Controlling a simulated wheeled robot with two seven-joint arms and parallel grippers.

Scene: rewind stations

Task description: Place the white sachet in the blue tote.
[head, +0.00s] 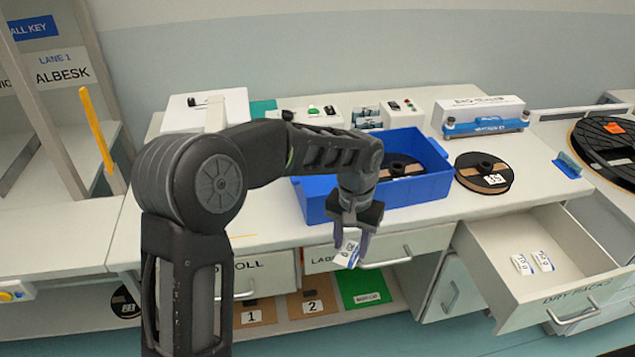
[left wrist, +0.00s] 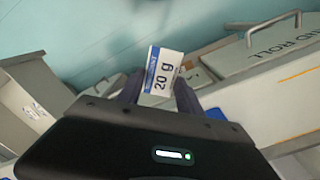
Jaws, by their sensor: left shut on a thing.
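My left gripper (head: 350,238) is shut on a white sachet (head: 347,255) with a blue band. The sachet also shows in the left wrist view (left wrist: 163,72), where it reads "20 g" and sits between the two fingers. The gripper hangs in front of the bench's front edge, before the drawer fronts. The blue tote (head: 427,189) stands on the bench just behind and above the gripper in the picture. A dark reel lies in the tote, and my arm hides part of the tote. My right gripper does not show.
An open drawer (head: 480,248) at the right holds two white sachets (head: 533,263). A dark reel (head: 484,172) lies on the bench right of the tote. A white device (head: 480,112) stands at the back. Shelves below hold marked cards (head: 312,304) and a green one (head: 362,287).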

